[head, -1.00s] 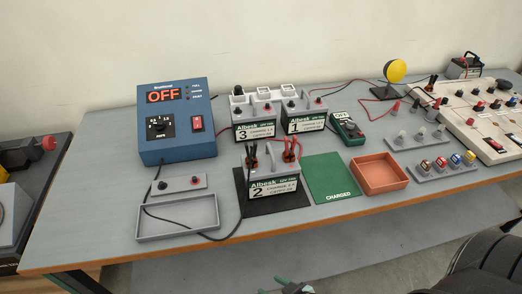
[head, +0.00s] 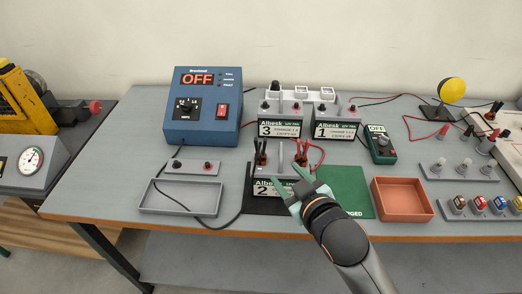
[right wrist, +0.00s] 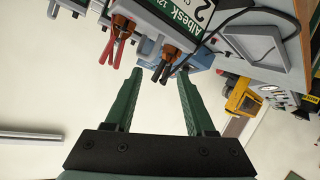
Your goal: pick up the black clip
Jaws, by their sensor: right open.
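The black clip (head: 261,153) is on the left terminal of battery 2 (head: 268,187), with dark handles standing up. A red clip (head: 302,157) is on that battery's right terminal. My right gripper (head: 287,184) is open and empty in front of battery 2, hiding part of its label. In the right wrist view, the black clip (right wrist: 166,66) is just beyond the open green fingers (right wrist: 160,76), between their tips in the picture and apart from them. The red clip (right wrist: 116,42) is left of it there. My left gripper is not in view.
Batteries 3 (head: 283,127) and 1 (head: 337,131) stand behind battery 2. The blue charger (head: 203,125) reading OFF is at back left, a grey tray (head: 150,208) at front left. The green mat (head: 355,190) and orange tray (head: 428,214) lie to the right.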

